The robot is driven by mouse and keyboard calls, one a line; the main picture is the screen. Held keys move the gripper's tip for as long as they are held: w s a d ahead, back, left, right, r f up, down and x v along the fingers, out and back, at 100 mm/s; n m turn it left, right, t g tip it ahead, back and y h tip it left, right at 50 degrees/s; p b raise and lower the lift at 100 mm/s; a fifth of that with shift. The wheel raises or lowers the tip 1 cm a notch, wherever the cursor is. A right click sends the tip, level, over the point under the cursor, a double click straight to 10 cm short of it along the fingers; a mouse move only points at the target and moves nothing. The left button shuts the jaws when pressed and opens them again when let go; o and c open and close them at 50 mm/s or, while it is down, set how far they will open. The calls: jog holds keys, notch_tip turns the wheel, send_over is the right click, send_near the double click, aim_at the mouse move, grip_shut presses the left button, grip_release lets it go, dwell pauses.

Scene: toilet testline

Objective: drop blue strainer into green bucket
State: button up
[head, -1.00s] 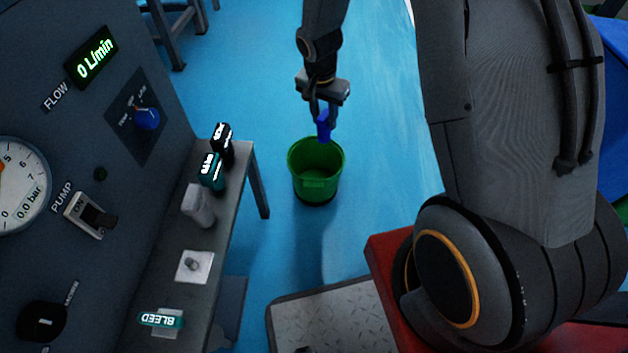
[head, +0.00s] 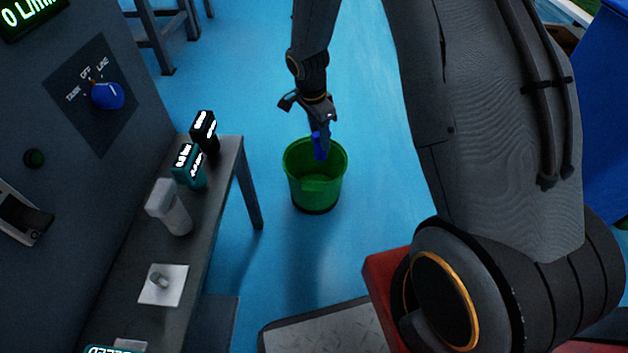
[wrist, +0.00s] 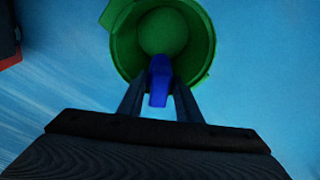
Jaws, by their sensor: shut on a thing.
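The blue strainer (head: 320,146) is held in my gripper (head: 319,132), which is shut on it. In the head view the strainer overlaps the far part of the mouth of the green bucket (head: 315,190). The bucket stands upright on the blue floor. In the wrist view the strainer (wrist: 160,82) is between my two fingers (wrist: 159,92), and its far end overlaps the opening of the bucket (wrist: 205,50). The lower part of the bucket's inside shows empty. How high the strainer is above the rim is hard to tell.
A grey bench (head: 215,190) left of the bucket carries a white-grey container (head: 170,208), a teal bottle (head: 189,167) and a black bottle (head: 205,130). A control panel with a blue knob (head: 107,95) stands at the left. Floor right of the bucket is clear.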

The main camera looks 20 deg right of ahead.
aim_at(320, 147)
jog(key=shift+f+b, duration=1.6)
jog(key=shift+f, duration=0.7)
jog(key=o, duration=1.2)
jog(key=shift+r, duration=0.1)
jog(key=r+p, duration=0.1)
jog(key=r, duration=0.1)
jog(key=r+p, duration=0.1)
jog(key=r, duration=0.2)
jog(key=a+r+p, duration=0.1)
jog(key=r+p, duration=0.1)
jog(key=shift+s+r, duration=0.2)
jog(key=shift+r, duration=0.15)
jog(key=shift+a, duration=0.1)
